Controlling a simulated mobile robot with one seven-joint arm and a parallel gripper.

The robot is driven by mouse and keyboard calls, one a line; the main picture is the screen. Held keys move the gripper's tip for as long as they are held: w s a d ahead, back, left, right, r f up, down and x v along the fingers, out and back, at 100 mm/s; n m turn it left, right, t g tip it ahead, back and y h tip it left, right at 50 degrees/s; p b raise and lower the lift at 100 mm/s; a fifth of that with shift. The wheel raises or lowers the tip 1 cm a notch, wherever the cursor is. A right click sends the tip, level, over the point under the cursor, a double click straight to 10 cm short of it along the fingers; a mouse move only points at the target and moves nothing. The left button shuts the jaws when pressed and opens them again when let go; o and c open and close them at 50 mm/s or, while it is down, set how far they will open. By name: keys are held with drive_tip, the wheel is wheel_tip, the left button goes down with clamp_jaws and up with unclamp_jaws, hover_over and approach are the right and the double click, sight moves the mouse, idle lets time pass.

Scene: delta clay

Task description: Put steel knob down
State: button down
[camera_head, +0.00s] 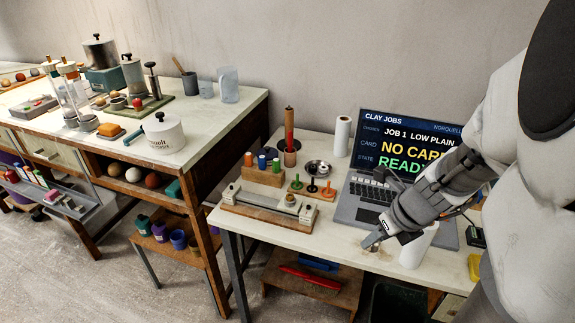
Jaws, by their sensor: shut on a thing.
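My gripper (373,239) is low over the front part of the right-hand table (322,236), in front of the laptop. It is shut on the steel knob (375,247), a small grey piece that shows only in part at the fingertips. The fingers hide most of the knob. I cannot tell whether the knob touches the tabletop or hangs just above it.
A white cylinder (418,246) stands close to the right of my gripper. A laptop (368,192) is behind it. A wooden-based press (268,209) and small coloured pegs stand to the left. The table's front edge is near.

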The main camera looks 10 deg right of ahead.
drive_tip(key=b, duration=0.3)
hover_over(336, 241)
drive_tip(key=s, duration=0.1)
wheel_tip(336, 241, down, 7)
drive_tip(key=shift+s+d+r, duration=0.1)
drive_tip(key=shift+s+d, duration=0.05)
drive_tip(key=shift+f+b, duration=1.45)
drive_tip(key=shift+f, duration=0.4)
drive_tip(key=shift+f, duration=0.15)
drive_tip(key=shift+f, duration=0.1)
drive_tip(key=c, duration=0.5)
unclamp_jaws()
drive_tip(key=p+v, duration=0.6)
drive_tip(key=v, duration=0.6)
drive_tip(key=shift+d+r, duration=0.1)
drive_tip(key=shift+r, duration=0.2)
